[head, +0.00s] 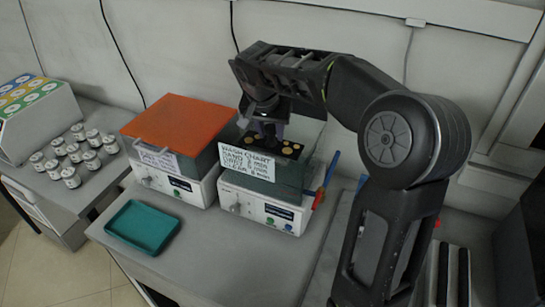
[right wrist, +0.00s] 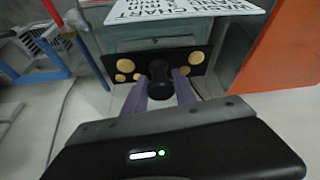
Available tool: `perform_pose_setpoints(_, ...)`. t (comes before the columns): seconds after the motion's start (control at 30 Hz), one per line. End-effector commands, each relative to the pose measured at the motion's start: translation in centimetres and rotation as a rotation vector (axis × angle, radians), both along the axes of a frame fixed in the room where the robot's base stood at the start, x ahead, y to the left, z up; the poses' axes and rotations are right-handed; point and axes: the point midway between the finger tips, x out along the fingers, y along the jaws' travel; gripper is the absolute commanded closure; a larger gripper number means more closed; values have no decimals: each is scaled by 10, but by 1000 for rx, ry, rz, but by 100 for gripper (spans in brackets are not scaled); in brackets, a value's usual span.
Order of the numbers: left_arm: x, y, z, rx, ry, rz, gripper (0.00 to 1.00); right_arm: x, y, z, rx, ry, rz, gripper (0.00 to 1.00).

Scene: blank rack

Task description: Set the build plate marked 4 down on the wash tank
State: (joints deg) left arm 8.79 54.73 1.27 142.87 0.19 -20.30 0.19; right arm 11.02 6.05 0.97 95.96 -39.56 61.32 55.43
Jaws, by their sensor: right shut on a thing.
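A black build plate with round gold-coloured pads (head: 289,149) is at the top of the grey-green wash tank (head: 287,192), behind its chart card. My right gripper (head: 267,132) reaches down from above and is shut on the plate's black knob. The right wrist view shows the two purple-grey fingers around the knob (right wrist: 160,80) and the plate (right wrist: 199,71) beyond it. No number 4 is readable on the plate. I cannot tell whether the plate rests on the tank or hangs just above it. My left gripper is not in view.
An orange-lidded machine (head: 178,116) stands close on the left. A teal tray (head: 143,227) lies in front of it. Several small jars (head: 72,178) and a colour-labelled box (head: 35,120) stand far left. Blue and red tools (head: 325,182) are at the tank's right side.

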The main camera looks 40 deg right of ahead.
Motion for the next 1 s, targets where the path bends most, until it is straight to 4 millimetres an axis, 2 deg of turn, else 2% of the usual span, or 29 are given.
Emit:
perform_pose_setpoints(0.1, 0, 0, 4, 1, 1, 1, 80, -1, 0, -21, 1, 4, 0, 100)
perform_pose_setpoints(0.2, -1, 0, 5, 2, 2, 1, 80, 0, 0, -33, -1, 1, 0, 100)
perform_pose_setpoints(0.57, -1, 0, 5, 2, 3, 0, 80, 0, 0, -38, -1, -1, -1, 100)
perform_pose_setpoints(0.8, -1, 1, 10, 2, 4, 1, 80, 0, 0, -68, 0, 1, 0, 100)
perform_pose_setpoints(1.0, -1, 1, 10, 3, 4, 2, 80, 1, 0, -74, -1, -2, -1, 100)
